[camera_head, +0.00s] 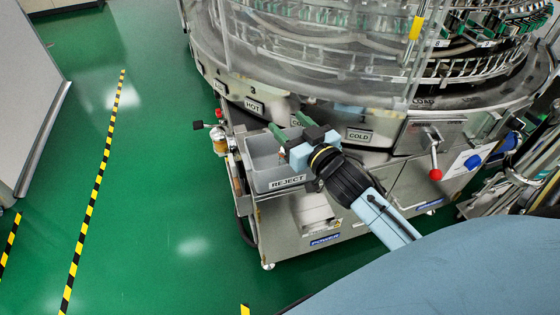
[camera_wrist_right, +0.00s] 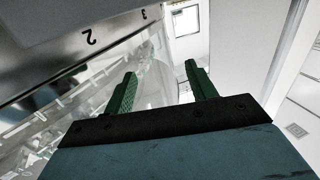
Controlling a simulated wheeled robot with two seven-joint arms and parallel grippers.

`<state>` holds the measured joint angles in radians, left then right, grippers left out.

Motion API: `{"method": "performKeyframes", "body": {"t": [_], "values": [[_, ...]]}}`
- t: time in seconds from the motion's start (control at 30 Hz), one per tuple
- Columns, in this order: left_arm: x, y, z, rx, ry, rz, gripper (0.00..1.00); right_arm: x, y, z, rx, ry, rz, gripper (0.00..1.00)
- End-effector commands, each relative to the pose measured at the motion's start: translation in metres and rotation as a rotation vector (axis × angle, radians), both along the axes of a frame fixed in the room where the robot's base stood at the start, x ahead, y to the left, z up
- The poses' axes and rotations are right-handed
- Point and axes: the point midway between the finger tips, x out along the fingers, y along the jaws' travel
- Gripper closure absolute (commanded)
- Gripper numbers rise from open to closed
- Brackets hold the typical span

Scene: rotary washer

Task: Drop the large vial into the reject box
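The grey reject box (camera_head: 262,178), with a REJECT label on its front, is mounted at the washer's left front corner. My right gripper (camera_head: 285,120) is over the box's back right part. Its two green fingers point away from me. In the right wrist view the fingers (camera_wrist_right: 160,72) stand apart with nothing between them. A small pale and reddish spot shows in the box beside the gripper, too small to identify. I cannot make out the large vial in either view. The gripper and wrist hide the box's right side. My left gripper is not in view.
The round washer (camera_head: 300,75) with clear guards rises just behind the gripper. A red-knobbed lever (camera_head: 435,174) sticks out at the right. A small jar-like fitting (camera_head: 219,140) stands left of the box. The green floor (camera_head: 160,200) at left is mostly clear.

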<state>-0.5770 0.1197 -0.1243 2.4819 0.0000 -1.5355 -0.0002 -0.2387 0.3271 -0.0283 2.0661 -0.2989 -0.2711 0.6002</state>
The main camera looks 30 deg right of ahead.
Motion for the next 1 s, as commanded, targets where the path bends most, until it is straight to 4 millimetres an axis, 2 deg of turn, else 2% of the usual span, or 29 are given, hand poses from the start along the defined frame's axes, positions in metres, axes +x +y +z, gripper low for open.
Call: {"method": "performKeyframes", "body": {"t": [0.3, 0.47, 0.57, 1.0], "values": [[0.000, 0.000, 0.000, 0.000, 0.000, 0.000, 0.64, -0.001, 0.000, 0.000, 0.000, 0.001, 0.000, 0.40], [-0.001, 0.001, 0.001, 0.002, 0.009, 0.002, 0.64, -0.013, 0.000, -0.001, 0.001, 0.004, -0.001, 0.40], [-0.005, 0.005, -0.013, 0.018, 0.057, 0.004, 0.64, -0.029, -0.001, 0.000, 0.001, 0.005, -0.002, 0.40], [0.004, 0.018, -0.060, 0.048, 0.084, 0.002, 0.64, -0.109, -0.003, 0.001, 0.001, 0.004, -0.002, 0.40]]}}
